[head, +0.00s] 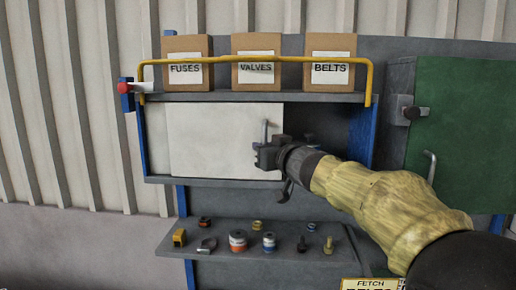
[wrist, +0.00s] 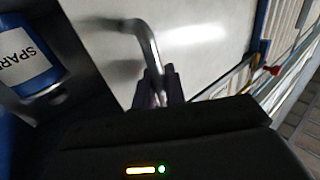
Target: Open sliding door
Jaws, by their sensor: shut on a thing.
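The white sliding door (head: 215,145) covers the left and middle of the cabinet under the top shelf. Its grey bar handle (head: 265,128) stands upright near the door's right edge. My gripper (head: 264,154) is at the lower end of the handle. In the wrist view, my fingers (wrist: 158,88) are shut around the lower part of the handle (wrist: 148,45), in front of the pale door face (wrist: 200,50). The cabinet is open to the right of the door, with a dark interior (head: 325,122) partly hidden by my arm.
A blue container with a white "SPAR..." label (wrist: 25,62) shows beside the door edge. A yellow rail (head: 255,59) fronts boxes of fuses, valves and belts above. A lower shelf (head: 285,262) holds several small parts. A green cabinet door (head: 465,130) stands at the right.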

